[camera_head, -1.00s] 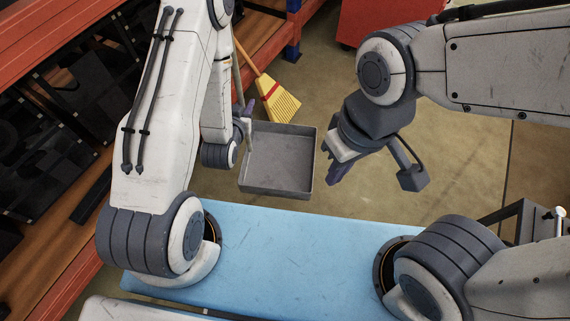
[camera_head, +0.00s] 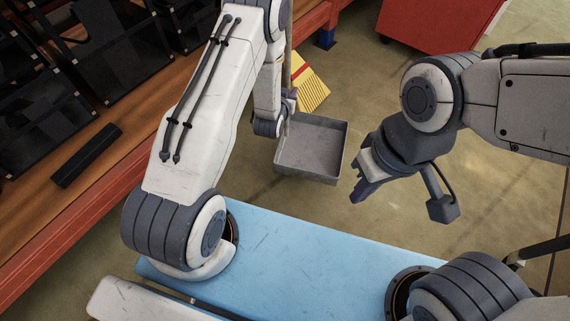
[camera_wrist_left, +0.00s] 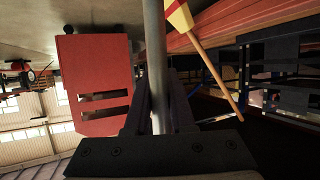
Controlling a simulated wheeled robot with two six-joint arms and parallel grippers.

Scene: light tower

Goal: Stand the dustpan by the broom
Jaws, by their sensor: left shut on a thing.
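The grey dustpan (camera_head: 312,148) is an open square pan on a long pole. My left gripper (camera_head: 291,98) is shut on its grey pole, which runs between the fingers in the left wrist view (camera_wrist_left: 155,60). The pan looks level; I cannot tell whether it touches the floor. The broom (camera_head: 313,82), with yellow bristles and a red band, is just behind the pan, partly hidden by my left arm.
A wooden shelf with a red edge (camera_head: 110,185) holds black bins (camera_head: 125,50) on the left. A red cabinet (camera_head: 440,22) stands at the back. Bare floor (camera_head: 350,85) lies between the broom and the cabinet.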

